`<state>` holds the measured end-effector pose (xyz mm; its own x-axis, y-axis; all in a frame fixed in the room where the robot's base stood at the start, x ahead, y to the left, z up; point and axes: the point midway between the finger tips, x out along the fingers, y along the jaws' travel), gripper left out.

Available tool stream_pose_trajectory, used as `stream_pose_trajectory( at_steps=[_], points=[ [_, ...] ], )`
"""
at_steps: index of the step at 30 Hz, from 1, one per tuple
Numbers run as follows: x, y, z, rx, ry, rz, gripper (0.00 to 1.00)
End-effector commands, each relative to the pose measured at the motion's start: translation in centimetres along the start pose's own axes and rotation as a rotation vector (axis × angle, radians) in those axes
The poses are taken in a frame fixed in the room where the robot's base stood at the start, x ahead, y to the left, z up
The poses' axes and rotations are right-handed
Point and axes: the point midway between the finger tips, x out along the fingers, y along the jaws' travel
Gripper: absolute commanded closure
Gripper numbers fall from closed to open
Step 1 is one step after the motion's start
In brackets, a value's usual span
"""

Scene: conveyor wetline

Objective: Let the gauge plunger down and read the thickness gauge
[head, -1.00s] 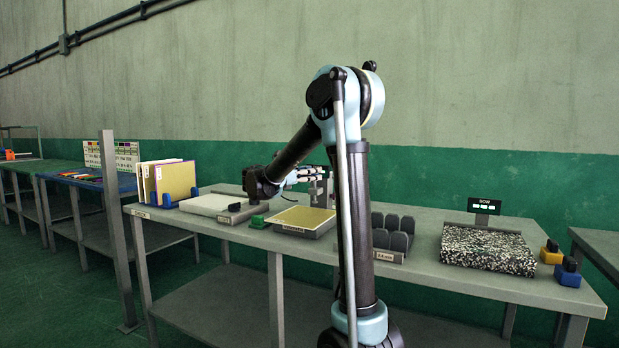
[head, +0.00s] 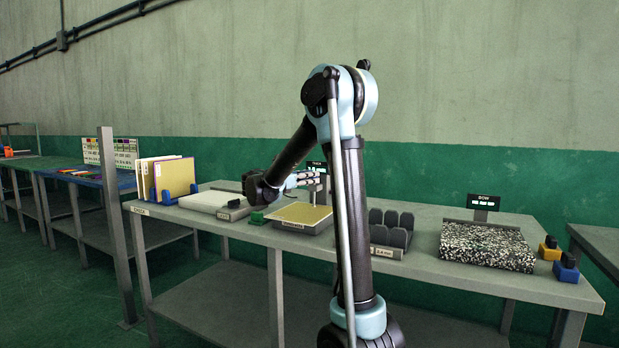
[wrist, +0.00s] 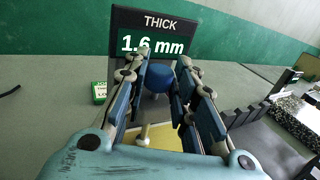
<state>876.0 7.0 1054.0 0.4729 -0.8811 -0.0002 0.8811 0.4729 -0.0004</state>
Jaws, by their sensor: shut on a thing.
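The thickness gauge's display (wrist: 155,38) stands upright in front of my gripper in the wrist view and reads "THICK 1.6 mm". It also shows small behind my gripper in the head view (head: 316,166). A blue round knob (wrist: 184,72) of the gauge sits between my fingers. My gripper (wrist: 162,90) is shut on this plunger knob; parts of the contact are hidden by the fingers. A yellow plate (head: 303,213) lies on the gauge bed below, and part of it shows under my fingers in the wrist view (wrist: 160,134). The plunger tip is hard to make out.
A green block (head: 257,218) stands left of the gauge, beside a white pad (head: 208,200) and upright boards (head: 176,178). Grey slotted holders (head: 388,232) and a speckled slab (head: 487,247) with a "BOW" display (head: 484,202) are to the right.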

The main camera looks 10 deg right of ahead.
Motion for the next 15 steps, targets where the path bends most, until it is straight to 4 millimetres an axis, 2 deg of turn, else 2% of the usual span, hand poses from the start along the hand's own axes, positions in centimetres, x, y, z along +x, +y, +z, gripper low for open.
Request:
stream_pose_trajectory(
  at_steps=[4, 5, 7, 15],
  points=[
    [-0.05, 0.17, 0.05, 0.0, 0.0, 0.004, 1.0],
    [-0.05, 0.18, 0.05, 0.0, 0.0, 0.004, 0.71],
    [-0.06, 0.16, 0.05, 0.0, 0.0, 0.004, 0.55],
    [-0.05, 0.09, 0.05, 0.0, 0.0, 0.002, 0.55]
  ],
)
